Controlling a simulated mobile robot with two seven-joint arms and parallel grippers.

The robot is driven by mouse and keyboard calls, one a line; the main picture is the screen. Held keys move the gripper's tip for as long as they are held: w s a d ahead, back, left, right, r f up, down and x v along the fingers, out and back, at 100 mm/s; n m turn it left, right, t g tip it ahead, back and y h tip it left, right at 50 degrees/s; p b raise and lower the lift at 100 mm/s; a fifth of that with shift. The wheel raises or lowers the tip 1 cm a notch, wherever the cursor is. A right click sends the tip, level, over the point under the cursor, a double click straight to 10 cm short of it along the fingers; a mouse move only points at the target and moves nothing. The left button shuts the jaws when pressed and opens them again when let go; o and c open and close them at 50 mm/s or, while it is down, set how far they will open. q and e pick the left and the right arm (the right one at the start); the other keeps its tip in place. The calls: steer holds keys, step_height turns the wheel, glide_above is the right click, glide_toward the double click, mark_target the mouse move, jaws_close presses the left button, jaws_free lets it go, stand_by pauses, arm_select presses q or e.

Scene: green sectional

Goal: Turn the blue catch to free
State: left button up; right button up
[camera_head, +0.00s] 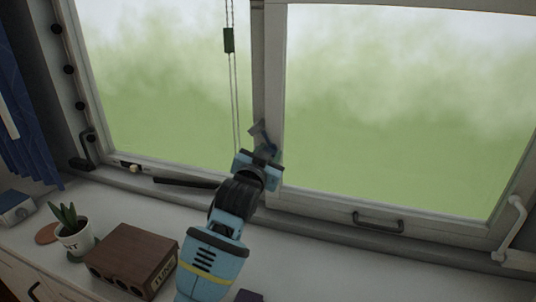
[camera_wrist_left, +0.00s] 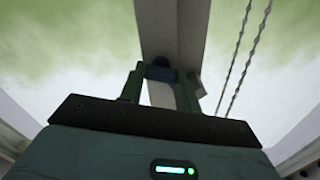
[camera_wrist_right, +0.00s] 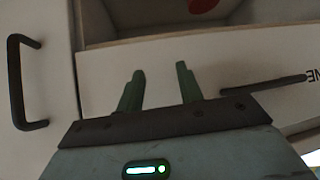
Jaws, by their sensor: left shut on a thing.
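The blue catch (camera_wrist_left: 160,72) is on the pale post between the two window panes, and only a small dark blue part shows between my fingers in the left wrist view. My left gripper (camera_head: 266,148) reaches up to the post in the head view and is shut on the catch; a grey-blue piece sticks up beside its fingertips. Its two green fingers also flank the catch in the left wrist view (camera_wrist_left: 158,78). The catch's exact angle is hard to tell. My right gripper (camera_wrist_right: 160,75) is open and empty in front of pale drawers, outside the head view.
A blind cord with a dark toggle (camera_head: 229,40) hangs left of the post. On the sill counter stand a potted plant (camera_head: 74,238) and a brown wooden box (camera_head: 131,259). A window handle (camera_head: 378,222) is at the lower right. A dark drawer handle (camera_wrist_right: 20,82) is left of my right gripper.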

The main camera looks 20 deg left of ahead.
arm_select(q)
steer(key=shift+f+m, duration=0.1)
steer(key=shift+m, duration=7)
steer(key=shift+d+m, duration=0.1)
steer(key=shift+m, duration=0.2)
steer(key=o, duration=1)
steer(key=shift+s, duration=0.15)
steer(key=shift+s, duration=3.8)
